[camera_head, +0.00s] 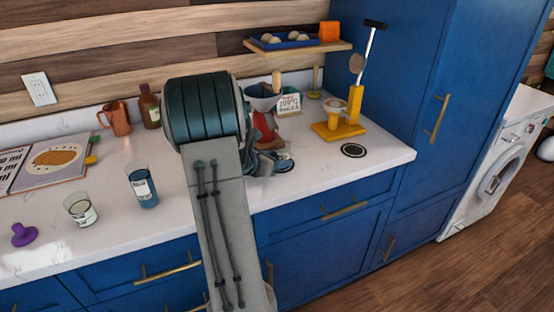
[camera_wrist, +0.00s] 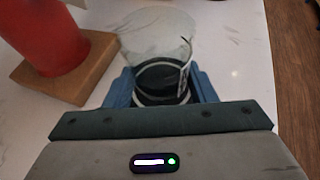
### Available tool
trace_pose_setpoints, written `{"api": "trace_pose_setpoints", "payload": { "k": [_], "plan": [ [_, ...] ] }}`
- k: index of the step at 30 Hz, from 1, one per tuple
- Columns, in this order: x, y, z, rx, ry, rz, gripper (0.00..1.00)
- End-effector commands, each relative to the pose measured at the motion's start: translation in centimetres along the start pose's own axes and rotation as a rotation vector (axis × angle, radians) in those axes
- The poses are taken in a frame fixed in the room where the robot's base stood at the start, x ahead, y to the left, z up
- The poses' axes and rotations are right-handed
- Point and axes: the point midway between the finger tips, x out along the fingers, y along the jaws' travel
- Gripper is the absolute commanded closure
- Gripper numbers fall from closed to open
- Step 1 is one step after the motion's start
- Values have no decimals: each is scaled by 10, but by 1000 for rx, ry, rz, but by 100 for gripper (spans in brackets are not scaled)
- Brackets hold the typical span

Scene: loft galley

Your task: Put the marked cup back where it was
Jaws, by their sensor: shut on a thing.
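My gripper (camera_wrist: 162,88) is shut on a clear glass cup (camera_wrist: 158,42), with blue fingers on both sides of its lower part. The cup looks upright and has small dark marks on its right side. A dark round area with a pale ring shows through its lower part; I cannot tell whether this is contents or a disc beneath. In the head view my arm hides much of my gripper (camera_head: 264,162), and part of the cup (camera_head: 285,161) shows low over the counter. A dark, pale-ringed disc (camera_head: 353,150) lies bare on the counter to the right.
A red thing on a wooden base (camera_wrist: 60,75) stands close left of the cup. A glass with blue contents (camera_head: 142,188), a short labelled glass (camera_head: 81,210) and a purple knob (camera_head: 23,235) stand left.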

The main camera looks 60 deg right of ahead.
Motion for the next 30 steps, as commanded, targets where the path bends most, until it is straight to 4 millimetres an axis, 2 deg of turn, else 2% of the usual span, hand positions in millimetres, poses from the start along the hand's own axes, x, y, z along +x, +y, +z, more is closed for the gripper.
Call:
{"api": "trace_pose_setpoints", "payload": {
  "k": [5,6,8,20,30],
  "plan": [
    [2,0,-4,0,0,0,72],
    [2,0,-3,0,0,0,44],
    [1,0,-3,0,0,0,28],
    [-2,0,3,0,0,1,28],
    [-59,1,0,-1,-1,4,28]
  ]
}}
